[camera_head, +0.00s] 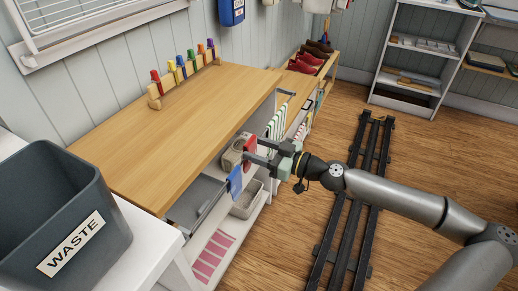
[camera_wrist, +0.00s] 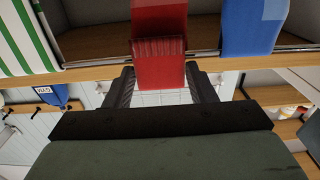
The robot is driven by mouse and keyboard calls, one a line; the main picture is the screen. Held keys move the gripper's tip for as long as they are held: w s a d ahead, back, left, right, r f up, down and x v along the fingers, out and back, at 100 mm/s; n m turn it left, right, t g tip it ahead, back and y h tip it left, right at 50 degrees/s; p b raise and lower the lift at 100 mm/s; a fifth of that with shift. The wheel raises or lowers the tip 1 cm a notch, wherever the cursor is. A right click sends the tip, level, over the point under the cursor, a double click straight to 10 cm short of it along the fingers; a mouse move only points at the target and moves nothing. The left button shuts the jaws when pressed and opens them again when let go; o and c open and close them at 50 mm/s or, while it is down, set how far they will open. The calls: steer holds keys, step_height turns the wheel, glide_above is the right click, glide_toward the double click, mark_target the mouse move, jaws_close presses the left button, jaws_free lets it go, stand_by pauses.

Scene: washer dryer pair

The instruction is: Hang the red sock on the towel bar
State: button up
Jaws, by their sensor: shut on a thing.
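The red sock (camera_head: 250,147) is pinched between the fingers of my gripper (camera_head: 257,152), at the front of the wooden counter's long side. In the wrist view the red sock (camera_wrist: 160,20) runs from between the fingertips of my gripper (camera_wrist: 161,76), its ribbed part facing the camera. The towel bar (camera_head: 213,203) runs along the counter's side; a thin stretch of it shows in the wrist view (camera_wrist: 207,53). The sock is at the bar, between a blue cloth (camera_head: 235,181) and a green-striped towel (camera_head: 277,121). Whether it lies over the bar cannot be told.
The blue cloth (camera_wrist: 250,25) and striped towel (camera_wrist: 22,38) flank the sock closely. The wooden counter (camera_head: 185,110) is above, bearing a rack of coloured pegs (camera_head: 180,72). A dark waste bin (camera_head: 60,210) stands at left. A grey basket (camera_head: 246,203) sits on the shelf below.

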steer(key=shift+f, duration=0.3)
steer(key=o, duration=1.2)
steer(key=shift+r, duration=0.1)
